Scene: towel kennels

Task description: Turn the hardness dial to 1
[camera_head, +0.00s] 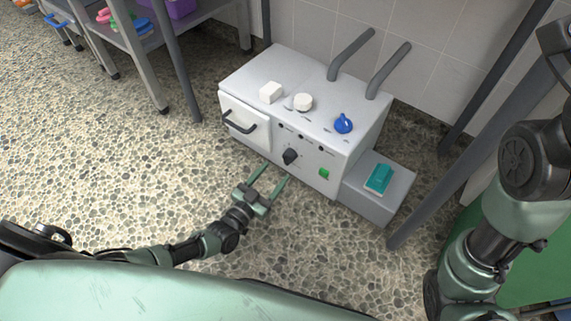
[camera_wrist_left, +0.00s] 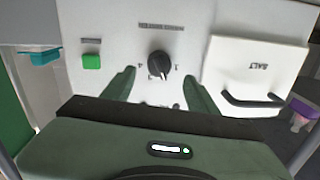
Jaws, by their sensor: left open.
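The hardness dial is a black round knob (camera_head: 290,157) on the front face of a white box-shaped unit (camera_head: 262,137). My right gripper is out of view.
Near the dial are a green button (camera_head: 324,173) and a salt door with a dark handle (camera_head: 240,122). A teal item (camera_head: 379,178) lies on a grey box at right. Pebbled floor in front is clear.

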